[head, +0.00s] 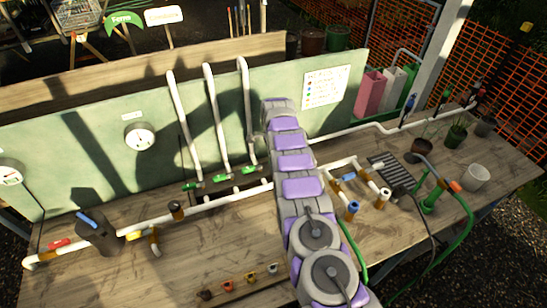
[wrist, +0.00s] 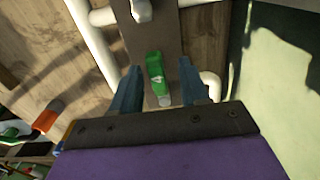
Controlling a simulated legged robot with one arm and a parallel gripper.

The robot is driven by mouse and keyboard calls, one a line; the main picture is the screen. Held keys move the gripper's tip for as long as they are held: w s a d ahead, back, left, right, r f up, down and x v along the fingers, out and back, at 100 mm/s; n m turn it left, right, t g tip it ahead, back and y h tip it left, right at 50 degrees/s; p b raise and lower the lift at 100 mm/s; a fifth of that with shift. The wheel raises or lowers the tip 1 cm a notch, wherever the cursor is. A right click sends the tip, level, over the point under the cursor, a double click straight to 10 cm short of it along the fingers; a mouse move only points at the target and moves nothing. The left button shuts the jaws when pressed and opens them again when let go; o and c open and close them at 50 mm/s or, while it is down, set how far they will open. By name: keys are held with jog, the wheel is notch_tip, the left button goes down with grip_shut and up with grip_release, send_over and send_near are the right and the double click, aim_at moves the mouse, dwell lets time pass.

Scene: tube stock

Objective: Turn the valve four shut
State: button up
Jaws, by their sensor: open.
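Valve four's green handle (wrist: 155,73), marked with a 4, shows in the wrist view over a brown-grey strip. Its long side runs up and down the picture. My gripper (wrist: 160,84) is open, with one blue finger on each side of the handle and a visible gap to both. I cannot tell whether the fingertips are level with the handle. In the head view my arm hides my gripper and this valve. Other green valve handles (head: 191,186) show left of my arm, at the feet of upright white pipes.
White pipes (wrist: 92,40) run close to my fingers in the wrist view. The green backboard (head: 90,150) stands behind the valves, with a round gauge (head: 139,136).

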jog(key=shift+d+r, duration=0.1)
jog(key=shift+r, duration=0.2)
notch_tip(320, 180, up, 17)
jog(key=p, duration=0.7)
jog(key=shift+w+a+f+p, duration=0.15)
jog(key=shift+w+a+p, duration=0.05)
jog(key=shift+p, duration=0.1)
